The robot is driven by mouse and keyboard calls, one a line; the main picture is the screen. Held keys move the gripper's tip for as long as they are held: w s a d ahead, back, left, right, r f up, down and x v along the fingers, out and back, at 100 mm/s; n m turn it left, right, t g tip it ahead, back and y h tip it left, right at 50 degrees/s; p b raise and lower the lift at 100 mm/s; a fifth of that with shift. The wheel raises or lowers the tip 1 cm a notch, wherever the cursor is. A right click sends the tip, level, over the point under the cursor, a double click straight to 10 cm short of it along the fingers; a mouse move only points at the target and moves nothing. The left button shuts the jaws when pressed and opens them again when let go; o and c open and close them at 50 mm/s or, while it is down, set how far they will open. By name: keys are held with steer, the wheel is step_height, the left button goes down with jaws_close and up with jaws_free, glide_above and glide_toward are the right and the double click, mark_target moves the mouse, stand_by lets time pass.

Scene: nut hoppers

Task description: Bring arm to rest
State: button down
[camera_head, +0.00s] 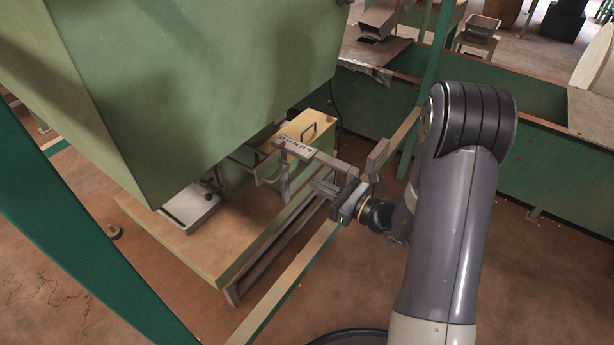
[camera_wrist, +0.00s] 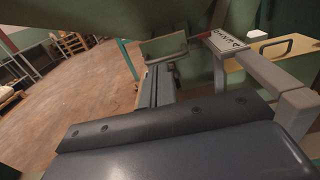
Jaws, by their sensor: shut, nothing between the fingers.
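My arm (camera_head: 450,220) reaches in from the lower right in the head view, bent at a dark ribbed elbow. My gripper (camera_head: 325,187) is at its end, shut and empty, beside the low wooden platform under the green hopper. In the wrist view the gripper (camera_wrist: 158,88) shows as dark parallel fingers pointing away. A grey bracket with a lettered label plate (camera_head: 296,149) stands just beyond the gripper. It shows at the right of the wrist view too (camera_wrist: 222,42). I cannot tell whether the gripper touches the bracket.
A large green hopper (camera_head: 200,70) overhangs the platform (camera_head: 240,240). A yellow lidded box with a handle (camera_head: 300,130) stands behind the bracket. A green post (camera_head: 432,70) rises behind my arm, and a pale rail (camera_head: 285,285) runs below the gripper. Open floor (camera_head: 530,280) lies to the right.

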steer(key=shift+s+d, duration=0.2)
steer(key=shift+d, duration=0.1)
